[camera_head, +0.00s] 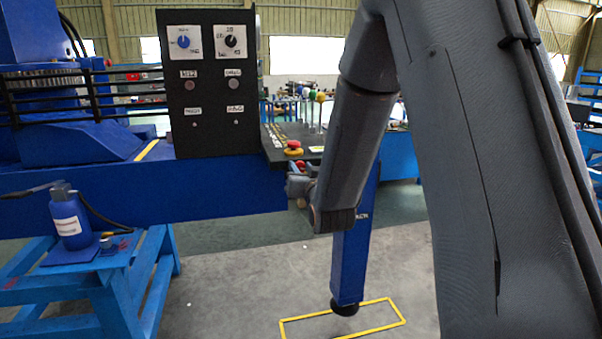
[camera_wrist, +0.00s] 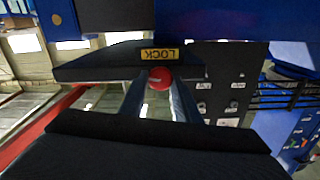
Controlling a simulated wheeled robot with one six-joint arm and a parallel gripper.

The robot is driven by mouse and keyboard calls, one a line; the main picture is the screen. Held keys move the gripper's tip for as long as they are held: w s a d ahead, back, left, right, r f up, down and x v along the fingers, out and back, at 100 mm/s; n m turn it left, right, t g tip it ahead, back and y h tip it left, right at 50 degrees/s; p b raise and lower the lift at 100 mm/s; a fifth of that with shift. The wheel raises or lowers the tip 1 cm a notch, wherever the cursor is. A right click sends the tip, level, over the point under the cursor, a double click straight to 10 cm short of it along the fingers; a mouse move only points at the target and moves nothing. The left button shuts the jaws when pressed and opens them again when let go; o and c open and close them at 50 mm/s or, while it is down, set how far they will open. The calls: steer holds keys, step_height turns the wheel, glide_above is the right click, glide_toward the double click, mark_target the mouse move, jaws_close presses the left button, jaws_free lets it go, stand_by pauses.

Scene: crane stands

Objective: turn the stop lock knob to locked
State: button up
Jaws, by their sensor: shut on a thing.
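The stop lock knob, a round red knob (camera_wrist: 160,78), sits at the edge of a dark panel (camera_wrist: 95,68) in the wrist view. It is right beside a yellow LOCK label (camera_wrist: 160,54), which appears upside down. My gripper (camera_wrist: 160,88) has one finger on each side of the red knob and is shut on it. In the head view my gripper (camera_head: 299,187) is small at the front of the black console (camera_head: 268,150), partly hidden by my arm. The knob's turned position cannot be told.
A red mushroom button on a yellow base (camera_head: 293,147) stands on the console close above my gripper. A black panel with dials (camera_head: 210,130) rises to the left. A blue beam (camera_head: 130,195) runs below it. A blue post (camera_head: 349,265) stands on open grey floor.

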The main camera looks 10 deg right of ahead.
steer(key=m+b, duration=0.3)
steer(key=m, duration=0.1)
steer(key=shift+d+f, duration=0.1)
steer(key=shift+f, duration=0.05)
steer(key=m+b, duration=0.2)
steer(key=m, duration=0.2)
steer(key=m+b, duration=0.2)
steer(key=m, duration=0.1)
steer(key=shift+f+m, duration=0.1)
steer(key=shift+m, duration=0.3)
steer(key=shift+m+b, duration=1.05)
steer(key=shift+m, duration=0.95)
steer(key=o, duration=1)
